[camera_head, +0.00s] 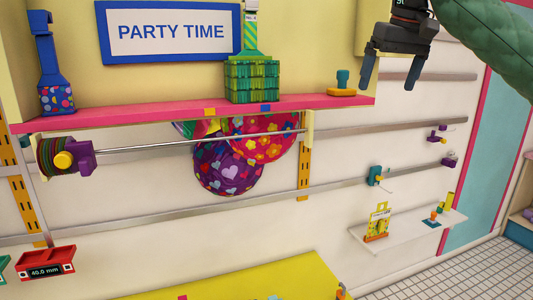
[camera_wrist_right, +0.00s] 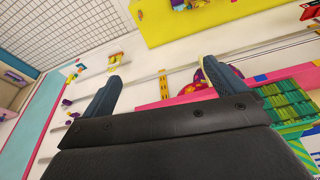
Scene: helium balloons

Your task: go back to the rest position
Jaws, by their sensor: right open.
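My right gripper (camera_head: 390,70) hangs at the upper right in the head view, in front of the wall and to the right of the pink shelf (camera_head: 190,116). Its two fingers are apart with nothing between them. It also shows in the right wrist view (camera_wrist_right: 155,85), open and empty. My left gripper is not in view. Several patterned balloons, one purple with hearts (camera_head: 228,165) and one pink with flowers (camera_head: 270,138), float under the shelf. Their lower parts show, and the shelf hides some of their tops.
A green basket-like block (camera_head: 252,82) and a blue bottle-shaped thing (camera_head: 56,80) stand on the shelf. A spool (camera_head: 62,158) with a rod sits below it. Rails run along the wall. A small white shelf (camera_head: 405,232) is at the lower right. A yellow table (camera_head: 250,282) is at the bottom.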

